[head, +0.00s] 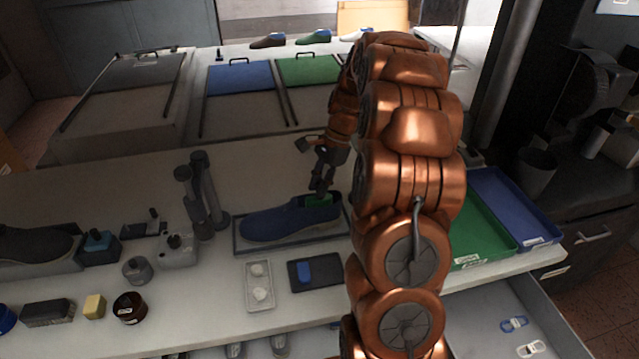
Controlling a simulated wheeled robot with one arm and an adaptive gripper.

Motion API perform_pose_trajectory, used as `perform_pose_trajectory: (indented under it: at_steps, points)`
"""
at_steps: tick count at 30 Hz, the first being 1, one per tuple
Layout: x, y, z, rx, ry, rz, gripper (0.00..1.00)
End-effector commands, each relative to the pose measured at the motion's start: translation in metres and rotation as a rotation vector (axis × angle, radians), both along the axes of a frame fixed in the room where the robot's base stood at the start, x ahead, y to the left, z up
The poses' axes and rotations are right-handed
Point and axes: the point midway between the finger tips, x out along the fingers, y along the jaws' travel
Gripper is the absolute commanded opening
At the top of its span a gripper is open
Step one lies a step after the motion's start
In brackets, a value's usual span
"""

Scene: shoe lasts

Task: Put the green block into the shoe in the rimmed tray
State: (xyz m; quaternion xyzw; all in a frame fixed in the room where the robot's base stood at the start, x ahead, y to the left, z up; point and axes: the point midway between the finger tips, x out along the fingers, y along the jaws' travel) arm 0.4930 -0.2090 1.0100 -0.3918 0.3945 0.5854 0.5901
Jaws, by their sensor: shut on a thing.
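A blue shoe (276,222) lies in the rimmed tray (241,246) at the middle of the table, its toe to the left and its opening to the right. The green block (318,201) shows at the shoe's opening, partly hidden by my fingers. My gripper (319,191) points down over the opening and is shut on the green block. Whether the block touches the shoe's inside cannot be told.
Dark upright posts (203,195) stand left of the tray. A dark pad with a blue piece (304,271) and a white dish (259,284) lie in front. A green tray (483,232) and a blue tray (515,205) are at the right. An open drawer is below right.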

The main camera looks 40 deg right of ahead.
Motion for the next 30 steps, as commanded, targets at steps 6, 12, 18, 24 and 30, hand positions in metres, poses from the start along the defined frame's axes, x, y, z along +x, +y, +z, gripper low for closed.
perform_pose_trajectory:
  at_steps: [6, 12, 18, 24, 30]
  points:
    - [-0.0001, 0.0001, 0.0002, 0.0, 0.0, 0.0, 0.0]
    - [-0.0001, 0.0001, 0.0002, 0.0, 0.0, 0.0, 0.41]
    - [-0.0001, 0.0002, 0.0001, 0.0, 0.0, 0.0, 0.5]
    - [-0.0001, 0.0001, 0.0005, 0.0, 0.0, 0.0, 0.5]
    - [-0.0001, 0.0002, 0.0086, 0.001, 0.001, 0.0, 0.5]
